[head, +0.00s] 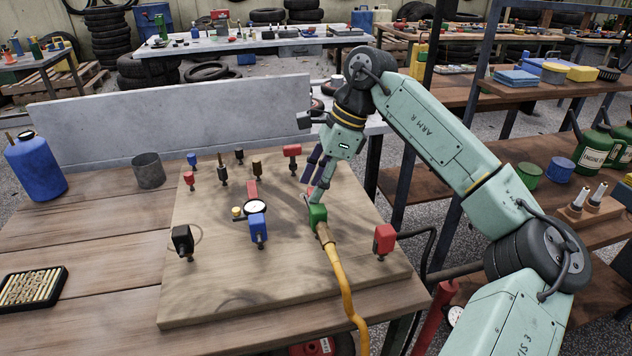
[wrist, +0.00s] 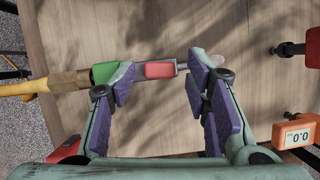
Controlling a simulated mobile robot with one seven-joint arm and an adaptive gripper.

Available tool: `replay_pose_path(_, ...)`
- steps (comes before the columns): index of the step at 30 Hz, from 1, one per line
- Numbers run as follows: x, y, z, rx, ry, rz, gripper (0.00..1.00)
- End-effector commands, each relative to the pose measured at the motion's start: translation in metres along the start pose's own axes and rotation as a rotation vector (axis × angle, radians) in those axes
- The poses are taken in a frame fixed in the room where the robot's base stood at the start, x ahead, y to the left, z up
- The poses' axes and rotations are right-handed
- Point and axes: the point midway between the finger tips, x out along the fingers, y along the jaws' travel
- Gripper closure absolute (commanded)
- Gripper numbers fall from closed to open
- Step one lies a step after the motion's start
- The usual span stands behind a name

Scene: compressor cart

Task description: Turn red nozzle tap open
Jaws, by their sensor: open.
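A red tap (wrist: 160,69) sits in line with a green body (wrist: 112,72), a brass fitting and a yellow hose (wrist: 12,88). In the head view the green body (head: 317,214) and hose (head: 344,290) are near the right of the board, and only a little of the red tap (head: 310,191) shows beside my fingers. My gripper (wrist: 161,80) is open, with one purple finger by the green body and the other near the thin metal end. The red tap lies between the fingers in the wrist view; I cannot tell whether they touch it. My gripper (head: 313,178) comes down from above in the head view.
The wooden board (head: 190,300) carries several other taps, including blue (head: 257,228), black (head: 182,240) and red (head: 384,239) ones, and a gauge (head: 254,206). An orange meter (wrist: 298,130) is close to my right finger in the wrist view.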

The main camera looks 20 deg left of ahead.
Motion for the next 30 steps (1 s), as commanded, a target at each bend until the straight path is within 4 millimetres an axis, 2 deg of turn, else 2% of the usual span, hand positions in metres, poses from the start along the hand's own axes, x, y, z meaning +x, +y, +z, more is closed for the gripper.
replay_pose_path(7, -0.009, 0.000, 0.000, 0.000, 0.001, -0.001, 0.55)
replay_pose_path(15, -0.050, 0.000, 0.000, 0.001, 0.001, -0.001, 0.55)
replay_pose_path(21, -0.073, -0.001, 0.000, 0.001, 0.000, -0.001, 0.55)
replay_pose_path(30, -0.080, 0.000, 0.000, -0.001, 0.000, 0.001, 0.55)
